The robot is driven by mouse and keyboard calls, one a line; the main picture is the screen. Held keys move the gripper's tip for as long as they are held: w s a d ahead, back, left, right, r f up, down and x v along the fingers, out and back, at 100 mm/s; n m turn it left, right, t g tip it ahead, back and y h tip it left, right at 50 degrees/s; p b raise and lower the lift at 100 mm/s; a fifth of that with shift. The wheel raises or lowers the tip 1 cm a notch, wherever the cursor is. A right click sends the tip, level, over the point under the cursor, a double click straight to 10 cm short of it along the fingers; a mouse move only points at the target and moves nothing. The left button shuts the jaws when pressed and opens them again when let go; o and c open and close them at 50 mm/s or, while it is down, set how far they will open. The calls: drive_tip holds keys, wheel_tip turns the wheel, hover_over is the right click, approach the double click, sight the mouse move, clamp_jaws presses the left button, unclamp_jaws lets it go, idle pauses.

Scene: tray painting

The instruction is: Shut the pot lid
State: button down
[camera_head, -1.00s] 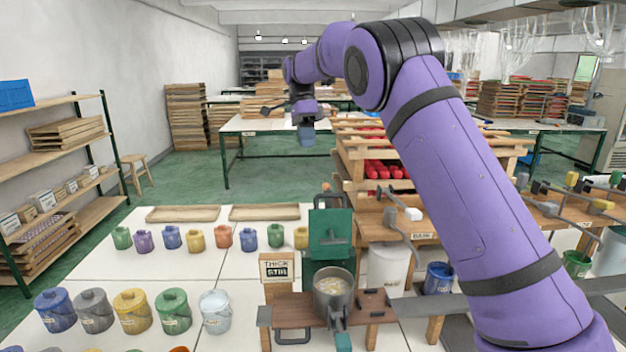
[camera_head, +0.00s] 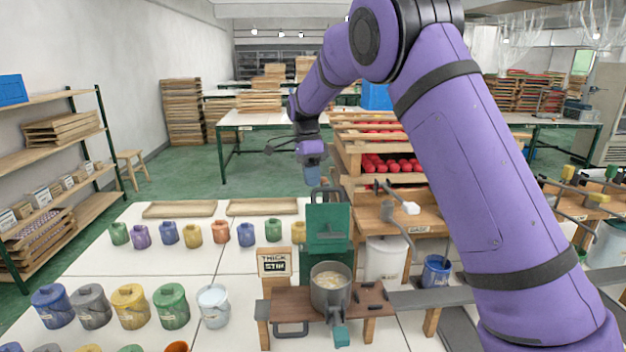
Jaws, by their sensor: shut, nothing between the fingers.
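A grey metal pot (camera_head: 330,292) with pale contents stands open on a small wooden stand (camera_head: 288,309). A green square panel with a handle, which looks like the pot lid (camera_head: 327,218), stands upright just behind the pot. A dark loop shows at its top edge. My gripper (camera_head: 312,178) points down above and slightly left of the panel's top in the picture. It is shut and empty. It appears apart from the panel, but the depth between them is hard to judge.
A "THICK STIR" sign (camera_head: 274,265) stands left of the pot. Lidded buckets and small coloured pots cover the white table (camera_head: 110,262) at left. A wooden rack with red items (camera_head: 390,165) stands behind at right. A white bucket (camera_head: 385,258) and a blue bucket (camera_head: 436,270) stand to the right.

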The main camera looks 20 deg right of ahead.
drive_tip(key=shift+s, duration=0.4)
